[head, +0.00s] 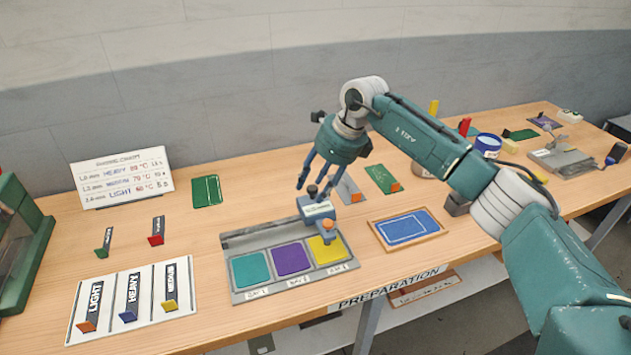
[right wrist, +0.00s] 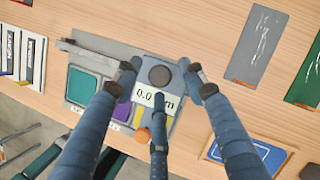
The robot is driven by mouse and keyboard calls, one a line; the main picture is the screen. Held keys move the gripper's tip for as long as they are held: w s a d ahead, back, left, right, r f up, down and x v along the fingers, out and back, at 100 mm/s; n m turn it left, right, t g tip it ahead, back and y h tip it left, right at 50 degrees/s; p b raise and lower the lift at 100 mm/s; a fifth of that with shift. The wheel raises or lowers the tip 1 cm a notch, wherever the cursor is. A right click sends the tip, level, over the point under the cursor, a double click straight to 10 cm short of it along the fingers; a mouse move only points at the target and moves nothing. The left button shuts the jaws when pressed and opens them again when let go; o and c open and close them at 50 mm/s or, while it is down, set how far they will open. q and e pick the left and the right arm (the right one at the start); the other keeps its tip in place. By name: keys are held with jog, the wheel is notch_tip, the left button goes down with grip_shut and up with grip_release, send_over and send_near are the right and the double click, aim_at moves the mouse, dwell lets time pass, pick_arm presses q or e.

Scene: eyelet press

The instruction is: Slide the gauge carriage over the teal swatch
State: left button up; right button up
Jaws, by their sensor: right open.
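The gauge carriage (head: 318,209), a grey block with a white readout and a dark round knob, sits on the rail at the right of the grey gauge base (head: 240,296), by the yellow swatch (head: 326,250). An orange-tipped part reaches from it over that swatch. The purple swatch (head: 291,259) is in the middle and the teal swatch (head: 251,269) at the left, uncovered. My right gripper (head: 317,190) is open, fingers pointing down at the carriage. In the right wrist view the dark knob (right wrist: 159,75) shows between the spread fingers. Contact cannot be told. My left gripper is out of view.
A card with LIGHT, HEAVY and MEDIUM columns (head: 75,335) lies left of the gauge. A blue panel in a wooden frame (head: 376,222) lies to its right. A sign (head: 123,178) stands behind at left. The rail left of the carriage looks clear.

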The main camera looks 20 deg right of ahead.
jog(key=shift+f, duration=0.1)
jog(key=shift+c, duration=1.1)
grip_shut()
jog(key=shift+a, duration=0.4)
pick_arm(q)
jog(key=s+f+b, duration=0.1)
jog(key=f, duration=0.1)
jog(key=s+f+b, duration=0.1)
jog(key=b, duration=0.1)
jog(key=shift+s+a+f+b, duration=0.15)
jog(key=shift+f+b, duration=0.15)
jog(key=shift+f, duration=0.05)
pick_arm(e)
jog(key=a, duration=1.8)
jog(key=shift+s+a+r, duration=0.25)
jog(key=shift+a+r, duration=0.05)
jog(key=shift+o, duration=0.5)
grip_release()
jog(key=shift+o, duration=0.6)
jog(key=shift+a+f, duration=0.15)
jog(key=shift+a, duration=0.05)
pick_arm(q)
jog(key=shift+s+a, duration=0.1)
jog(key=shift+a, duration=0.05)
pick_arm(e)
jog(key=shift+d, duration=0.1)
